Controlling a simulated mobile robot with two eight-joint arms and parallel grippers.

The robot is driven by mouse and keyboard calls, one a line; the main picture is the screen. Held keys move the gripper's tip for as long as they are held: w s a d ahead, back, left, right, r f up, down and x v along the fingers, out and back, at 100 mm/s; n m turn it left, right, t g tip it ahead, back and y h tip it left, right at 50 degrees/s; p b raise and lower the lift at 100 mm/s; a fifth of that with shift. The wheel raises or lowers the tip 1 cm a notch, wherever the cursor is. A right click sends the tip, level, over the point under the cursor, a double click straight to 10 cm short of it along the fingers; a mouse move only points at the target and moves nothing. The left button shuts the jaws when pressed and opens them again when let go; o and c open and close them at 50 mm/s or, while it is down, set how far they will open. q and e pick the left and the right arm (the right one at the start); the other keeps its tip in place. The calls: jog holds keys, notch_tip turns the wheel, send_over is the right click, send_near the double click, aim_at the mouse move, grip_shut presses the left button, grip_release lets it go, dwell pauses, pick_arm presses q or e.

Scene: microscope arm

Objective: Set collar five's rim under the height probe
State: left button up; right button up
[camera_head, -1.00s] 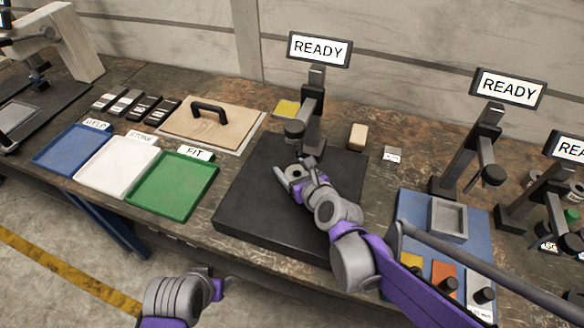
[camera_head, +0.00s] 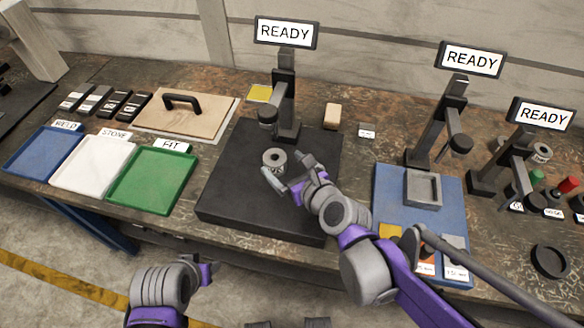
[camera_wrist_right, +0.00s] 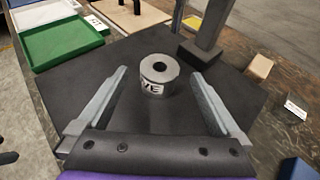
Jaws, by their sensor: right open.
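A grey ring-shaped collar (camera_head: 274,158) stands on the black plate (camera_head: 225,195), below and close to the height probe (camera_head: 268,117) on its post. In the right wrist view the collar (camera_wrist_right: 159,73) shows its central hole and lettering ending in "VE" on its side. My right gripper (camera_head: 287,180) is open just in front of the collar; in the wrist view its fingers (camera_wrist_right: 160,90) spread to either side, apart from it. Whether the probe is directly over the rim I cannot tell. My left gripper (camera_head: 207,272) is low in front of the bench, its jaws unclear.
Blue, white and green (camera_head: 150,180) trays lie left of the plate, with a wooden board with a black handle (camera_head: 182,103) behind. A tan block (camera_head: 332,116) stands right of the probe post. A blue mat (camera_head: 395,185) and two more probe stands are further right.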

jog(key=shift+p+v, duration=0.3)
jog(key=shift+v, duration=1.45)
